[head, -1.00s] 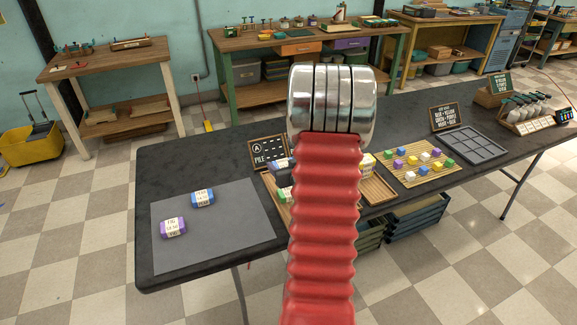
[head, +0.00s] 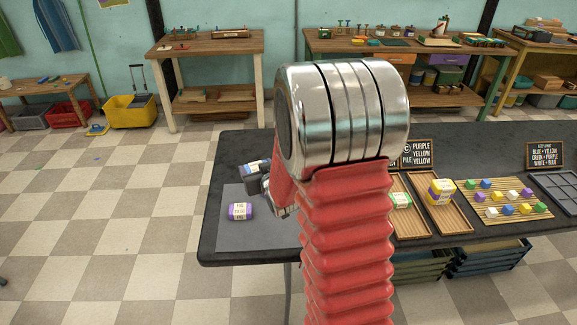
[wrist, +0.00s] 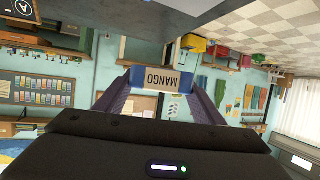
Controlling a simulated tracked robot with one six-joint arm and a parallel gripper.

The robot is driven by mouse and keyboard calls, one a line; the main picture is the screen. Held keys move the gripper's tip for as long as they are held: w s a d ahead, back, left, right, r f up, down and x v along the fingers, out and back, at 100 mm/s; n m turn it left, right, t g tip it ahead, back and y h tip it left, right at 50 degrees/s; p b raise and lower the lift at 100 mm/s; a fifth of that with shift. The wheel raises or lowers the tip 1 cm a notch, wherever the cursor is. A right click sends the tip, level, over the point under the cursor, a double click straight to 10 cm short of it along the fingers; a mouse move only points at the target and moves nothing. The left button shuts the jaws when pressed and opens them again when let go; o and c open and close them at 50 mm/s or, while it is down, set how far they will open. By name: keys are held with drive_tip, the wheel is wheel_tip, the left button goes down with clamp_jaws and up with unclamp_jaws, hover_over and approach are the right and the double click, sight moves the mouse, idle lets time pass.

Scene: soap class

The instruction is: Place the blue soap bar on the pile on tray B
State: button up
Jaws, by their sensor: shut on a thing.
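My gripper (wrist: 156,92) is shut on the blue soap bar (wrist: 166,79), which has a pale label reading MANGO in the wrist view. In the head view the blue bar (head: 254,167) shows above my dark gripper (head: 257,184), left of my red arm, over the far part of the grey mat. The room's wall lies behind it in the wrist view. A wooden tray (head: 411,222), partly behind my arm, holds a bar with green on it. Its sign is hidden, so I cannot tell for certain that it is tray B.
A purple bar (head: 240,211) lies on the grey mat (head: 262,237). Tray C (head: 457,225) holds a yellow and purple pile, with its sign (head: 416,154) behind. A slatted board (head: 496,215) of small coloured blocks stands further right. My arm hides the table's middle.

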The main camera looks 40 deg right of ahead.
drive_tip(key=a+r+n+y, duration=0.2)
drive_tip(key=a+y, duration=0.1)
drive_tip(key=a, duration=1.7)
drive_tip(key=shift+w+r, duration=0.2)
